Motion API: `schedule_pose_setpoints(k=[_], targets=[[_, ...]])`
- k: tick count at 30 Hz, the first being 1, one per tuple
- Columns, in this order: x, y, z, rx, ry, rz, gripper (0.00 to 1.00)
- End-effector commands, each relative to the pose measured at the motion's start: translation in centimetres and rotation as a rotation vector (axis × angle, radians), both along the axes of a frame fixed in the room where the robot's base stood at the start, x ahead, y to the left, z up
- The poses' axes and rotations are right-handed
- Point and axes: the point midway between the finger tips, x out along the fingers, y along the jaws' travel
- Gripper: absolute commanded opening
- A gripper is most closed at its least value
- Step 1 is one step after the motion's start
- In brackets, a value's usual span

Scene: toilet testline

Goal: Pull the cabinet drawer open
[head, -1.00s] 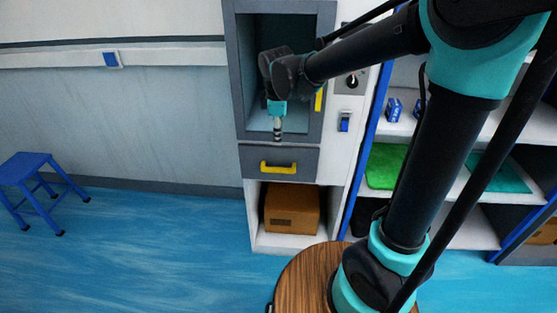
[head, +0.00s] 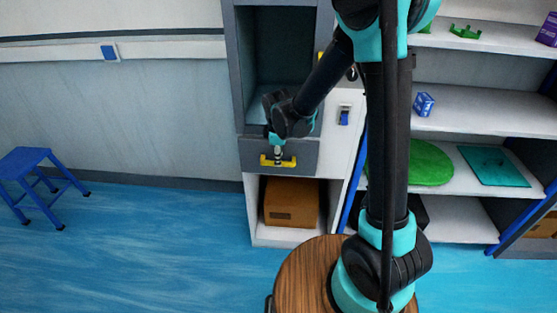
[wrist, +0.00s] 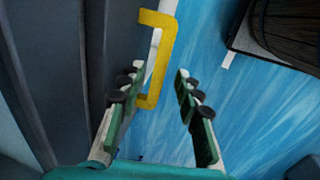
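The cabinet drawer (head: 308,153) has a dark grey front and sits flush in the cabinet, below the open compartment. Its yellow handle (head: 288,163) is a U-shaped bar on the front. My gripper (head: 278,155) is right at the handle in the head view, where its tip overlaps it. In the wrist view my gripper (wrist: 158,85) has its two green fingers spread apart. Nothing is held between the fingers. Whether a finger touches the handle cannot be told.
A brown box (head: 291,202) stands in the compartment below the drawer. A shelf unit (head: 465,100) with a green mat stands to the right. A blue stool (head: 35,165) stands at the left. A round wooden top (head: 300,280) is in front.

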Motion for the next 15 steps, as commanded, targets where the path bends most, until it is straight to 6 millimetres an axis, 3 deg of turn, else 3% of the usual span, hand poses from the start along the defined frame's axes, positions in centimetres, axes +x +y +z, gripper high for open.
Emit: schedule_pose_setpoints(k=[6, 15], targets=[[0.3, 0.0, -1.7, 0.000, 0.000, 0.000, 0.34], [0.4, 0.0, -2.1, 0.000, 0.000, 0.000, 0.34]])
